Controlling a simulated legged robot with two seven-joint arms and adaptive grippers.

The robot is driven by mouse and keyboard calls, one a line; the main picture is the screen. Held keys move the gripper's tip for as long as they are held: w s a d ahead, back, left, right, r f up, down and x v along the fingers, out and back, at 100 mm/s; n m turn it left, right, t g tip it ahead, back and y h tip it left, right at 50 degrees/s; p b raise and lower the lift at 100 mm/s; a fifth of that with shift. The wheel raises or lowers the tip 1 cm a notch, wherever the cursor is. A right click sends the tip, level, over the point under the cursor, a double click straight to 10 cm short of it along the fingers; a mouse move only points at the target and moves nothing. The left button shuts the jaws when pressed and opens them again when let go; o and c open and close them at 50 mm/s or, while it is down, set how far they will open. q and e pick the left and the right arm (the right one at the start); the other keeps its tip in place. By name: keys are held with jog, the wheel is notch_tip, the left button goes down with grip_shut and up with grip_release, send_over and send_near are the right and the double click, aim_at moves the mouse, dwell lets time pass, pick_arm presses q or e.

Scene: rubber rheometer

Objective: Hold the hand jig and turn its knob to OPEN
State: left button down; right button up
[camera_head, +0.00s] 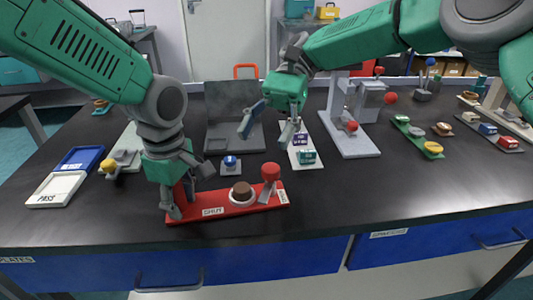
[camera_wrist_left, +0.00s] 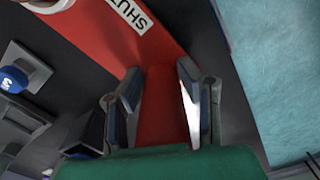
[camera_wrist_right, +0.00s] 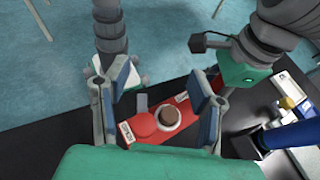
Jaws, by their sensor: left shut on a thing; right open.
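The hand jig is a long red base (camera_head: 240,206) near the front of the dark table, with a SHUT label towards its left end and another label at its right end. A brown puck (camera_head: 241,190) sits in a pale ring at its middle. The red ball knob (camera_head: 270,171) stands towards its right end; it also shows in the right wrist view (camera_wrist_right: 143,122). My left gripper (camera_head: 180,203) is shut on the jig's red left end, as the left wrist view (camera_wrist_left: 159,78) shows. My right gripper (camera_head: 266,130) is open and empty above and behind the knob.
A blue-topped part (camera_head: 231,163) on a small grey plate stands close behind the jig. White and blue trays (camera_head: 58,188) lie at the left. A white board (camera_head: 300,150) with small blocks and a grey press (camera_head: 350,125) stand behind right. The table right of the jig is clear.

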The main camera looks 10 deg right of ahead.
aim_at(271, 166)
jog(key=shift+r, duration=0.7)
jog(key=f+n+t+h, duration=0.2)
jog(key=f+n+t, duration=0.1)
jog(key=f+n+t+h, duration=0.3)
jog(key=n+t, duration=0.1)
jog(key=w+d+f+n+t+h, duration=0.1)
jog(key=f+n+t+h, duration=0.1)
jog(key=f+n+t, duration=0.1)
jog(key=shift+w+d+f+n+t, duration=0.1)
jog(key=shift+f+n+t, duration=0.3)
jog(key=shift+t, duration=0.3)
